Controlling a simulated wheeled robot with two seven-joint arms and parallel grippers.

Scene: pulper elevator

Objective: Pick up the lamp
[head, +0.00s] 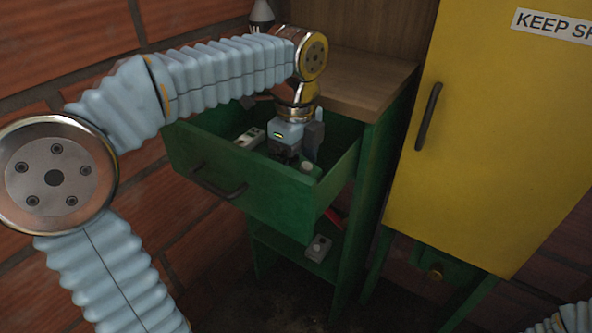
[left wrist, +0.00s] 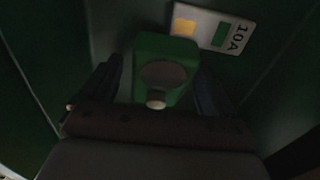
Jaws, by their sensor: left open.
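A green, box-shaped thing with a round dark lens-like disc, likely the lamp (left wrist: 180,98), lies in the open drawer in the left wrist view. My left gripper (left wrist: 153,88) is open, with one dark finger on each side of it. I cannot tell whether the fingers touch it. In the head view my left gripper (head: 290,155) points down into the green drawer (head: 240,185) and hides most of what is below it. My right gripper is not in view.
A pale card-like fuse marked 10A (left wrist: 212,29) lies beside the green thing. The drawer's walls stand close around my gripper. A wooden top (head: 355,85) is behind it, and a yellow cabinet (head: 490,130) stands to the right. A grey box (head: 319,248) sits on the lower shelf.

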